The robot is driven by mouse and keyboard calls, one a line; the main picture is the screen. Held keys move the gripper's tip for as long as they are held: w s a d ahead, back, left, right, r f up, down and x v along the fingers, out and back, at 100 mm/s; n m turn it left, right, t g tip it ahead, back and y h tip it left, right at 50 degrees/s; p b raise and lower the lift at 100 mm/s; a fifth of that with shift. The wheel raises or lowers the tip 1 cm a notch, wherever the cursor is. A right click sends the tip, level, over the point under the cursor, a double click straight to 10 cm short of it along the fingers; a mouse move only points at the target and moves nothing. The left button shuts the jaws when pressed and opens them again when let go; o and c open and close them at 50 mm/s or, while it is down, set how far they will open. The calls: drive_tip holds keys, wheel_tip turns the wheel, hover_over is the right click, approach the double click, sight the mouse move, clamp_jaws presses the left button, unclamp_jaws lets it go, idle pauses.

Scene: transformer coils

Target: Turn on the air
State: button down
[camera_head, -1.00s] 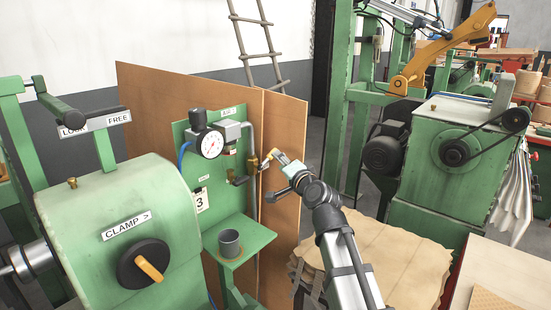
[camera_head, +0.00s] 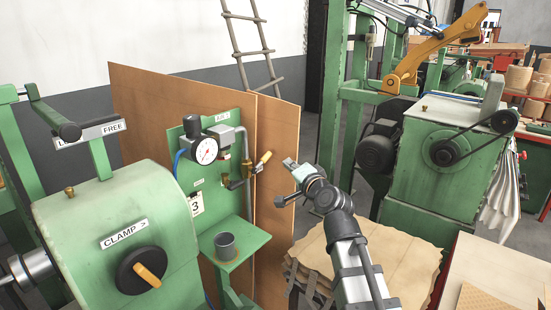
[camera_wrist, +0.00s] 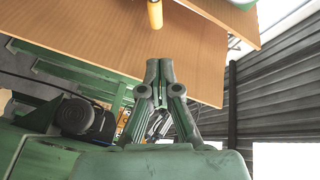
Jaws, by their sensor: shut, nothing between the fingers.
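The air panel (camera_head: 240,125) is a green board with a pressure gauge (camera_head: 206,151), grey pipes and a brass valve (camera_head: 256,168). The valve's yellow-orange handle (camera_head: 265,157) points up and to the right. My gripper (camera_head: 288,162) is shut and empty, a short way right of the handle, with a visible gap between them. In the wrist view, my shut fingertips (camera_wrist: 160,64) sit below the handle's rounded end (camera_wrist: 155,15), apart from it. The rest of the valve is out of that view. The gauge's exact reading is too small to tell.
A brown wooden partition (camera_head: 277,205) stands behind the panel. A grey cup (camera_head: 225,245) sits on the panel's green shelf (camera_head: 252,238). The green clamp machine (camera_head: 85,225) is at left. Stacked brown sheets (camera_head: 385,255) lie below my arm.

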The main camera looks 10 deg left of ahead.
drive_tip(key=w+d+r+m+g+p, duration=0.1)
drive_tip(key=w+d+r+m+p, duration=0.15)
drive_tip(key=p, duration=0.25)
drive_tip(key=m+g+p, duration=0.4)
drive_tip(key=m+g, duration=0.1)
drive_tip(key=m, duration=0.7)
approach(278, 171)
drive_tip(key=shift+m, duration=0.25)
drive_tip(key=w+a+p, duration=0.1)
drive_tip(key=a, duration=0.1)
drive_tip(key=w+a+f+p, duration=0.1)
drive_tip(key=a, duration=0.1)
drive_tip(key=w+a+f+p, duration=0.1)
drive_tip(key=a, duration=0.1)
drive_tip(key=shift+f, duration=0.2)
drive_tip(key=r, duration=0.1)
drive_tip(key=a+r+p, duration=0.1)
drive_tip(key=s+r+p, duration=0.1)
drive_tip(key=shift+s+a+r, duration=0.1)
drive_tip(key=shift+a+r, duration=0.05)
drive_tip(key=shift+r, duration=0.1)
